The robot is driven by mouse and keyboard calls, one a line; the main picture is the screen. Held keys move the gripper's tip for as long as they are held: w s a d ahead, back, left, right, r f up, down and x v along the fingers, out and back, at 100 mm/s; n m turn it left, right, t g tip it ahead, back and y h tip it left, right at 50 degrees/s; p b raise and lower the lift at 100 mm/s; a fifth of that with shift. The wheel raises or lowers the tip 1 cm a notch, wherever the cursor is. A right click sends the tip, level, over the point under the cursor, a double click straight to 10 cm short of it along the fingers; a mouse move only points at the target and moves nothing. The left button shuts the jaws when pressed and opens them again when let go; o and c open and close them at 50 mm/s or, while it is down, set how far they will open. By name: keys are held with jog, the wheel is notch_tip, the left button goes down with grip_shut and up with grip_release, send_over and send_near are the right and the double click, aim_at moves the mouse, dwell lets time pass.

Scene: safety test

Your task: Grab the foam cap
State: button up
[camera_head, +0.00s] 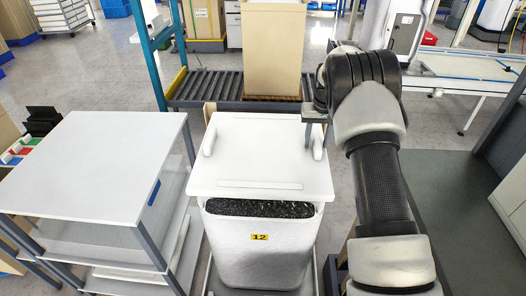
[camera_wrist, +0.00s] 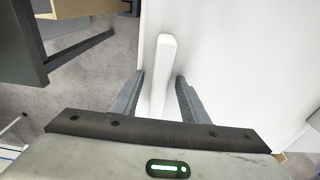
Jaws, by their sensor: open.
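The foam cap (camera_head: 245,155) is a flat white lid with raised ridges along its edges. It lies on top of a white bin (camera_head: 259,262) with a yellow "12" label, and a dark speckled filling shows below its front edge. My gripper (camera_head: 314,140) is at the cap's right side, around the right ridge. In the wrist view, the two open fingers (camera_wrist: 158,95) stand on either side of the white ridge (camera_wrist: 163,75), with small gaps visible. Whether the fingertips touch the cap's surface cannot be told.
A white-topped table (camera_head: 95,165) stands left of the bin. A roller conveyor (camera_head: 200,88) with a tall cardboard box (camera_head: 272,45) is behind it. A dark grey surface (camera_head: 460,215) lies to the right of my arm. Grey floor shows between them.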

grip_shut()
jog(key=shift+r, duration=0.1)
